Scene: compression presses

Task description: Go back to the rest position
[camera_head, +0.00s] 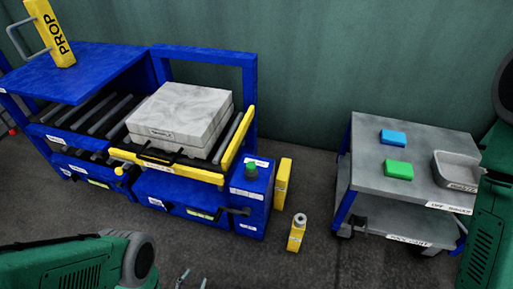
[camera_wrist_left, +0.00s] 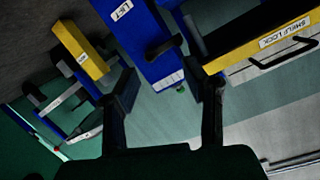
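My left gripper (camera_head: 194,280) shows only as fingertips at the bottom edge of the head view, in front of the blue press frame (camera_head: 206,58). In the left wrist view its two dark fingers (camera_wrist_left: 165,98) are spread apart, with nothing between them. The press parts behind the fingers are apart from them. My left arm (camera_head: 75,265) fills the lower left corner of the head view. My right arm (camera_head: 492,215) shows at the right edge; its gripper is out of view.
A grey slab (camera_head: 180,108) lies on the press's rollers behind a yellow shelf bar (camera_head: 165,168). A green knob (camera_head: 251,168) tops the blue box. A yellow bottle (camera_head: 297,236) stands on the floor. A grey cart (camera_head: 420,150) holds a blue block (camera_head: 393,137), green block (camera_head: 399,170) and tray (camera_head: 457,168).

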